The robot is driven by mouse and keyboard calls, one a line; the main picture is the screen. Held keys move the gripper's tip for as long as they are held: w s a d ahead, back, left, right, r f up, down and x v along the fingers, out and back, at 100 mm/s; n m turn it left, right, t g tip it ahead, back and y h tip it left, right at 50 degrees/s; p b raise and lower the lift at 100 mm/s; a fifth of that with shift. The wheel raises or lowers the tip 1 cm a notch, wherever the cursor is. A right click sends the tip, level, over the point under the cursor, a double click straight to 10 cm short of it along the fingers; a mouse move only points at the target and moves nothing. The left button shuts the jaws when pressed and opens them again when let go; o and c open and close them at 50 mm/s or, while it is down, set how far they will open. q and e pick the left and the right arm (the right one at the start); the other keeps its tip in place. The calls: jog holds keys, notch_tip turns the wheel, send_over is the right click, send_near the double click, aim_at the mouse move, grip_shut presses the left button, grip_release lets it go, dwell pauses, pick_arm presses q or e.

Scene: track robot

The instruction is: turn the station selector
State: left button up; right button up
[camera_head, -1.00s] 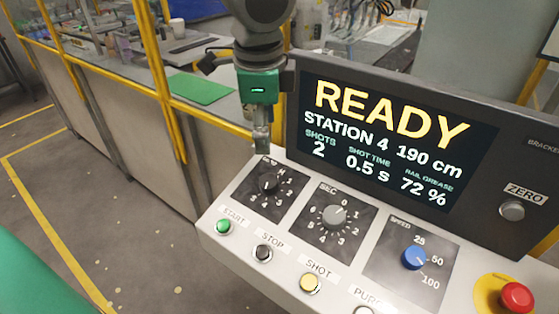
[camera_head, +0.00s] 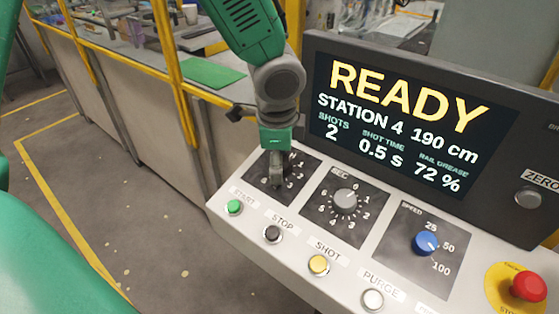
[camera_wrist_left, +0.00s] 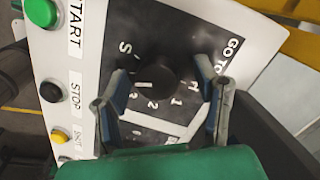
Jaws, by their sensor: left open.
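The station selector is a round black knob (camera_wrist_left: 157,80) on a dark dial plate with numbers and letters, seen in the left wrist view. In the head view its dial plate (camera_head: 262,166) is at the panel's left end, and my gripper hides the knob. My left gripper (camera_head: 277,183) is over this dial. In the wrist view its two fingers (camera_wrist_left: 163,98) are apart, one on each side of the knob, with gaps visible. Whether they are level with the knob is unclear. The screen (camera_head: 398,110) reads READY, STATION 4, 190 cm.
Below the dials are a green START button (camera_head: 234,207), a STOP button (camera_head: 273,233), a yellow SHOT button (camera_head: 318,264) and a PURGE button (camera_head: 372,299). A grey SEC knob (camera_head: 345,201), a blue SPEED knob (camera_head: 425,243) and a red mushroom button (camera_head: 528,287) are to the right.

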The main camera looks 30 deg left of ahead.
pick_arm(q)
jog(key=shift+d, duration=0.25)
jog(key=shift+d+r, duration=0.1)
jog(key=shift+d, duration=0.1)
jog(key=c, duration=1.2)
jog(key=shift+o, duration=0.2)
pick_arm(e)
jog(key=shift+d, duration=0.3)
pick_arm(q)
jog(key=shift+a, duration=0.15)
pick_arm(e)
jog(key=shift+r, duration=0.1)
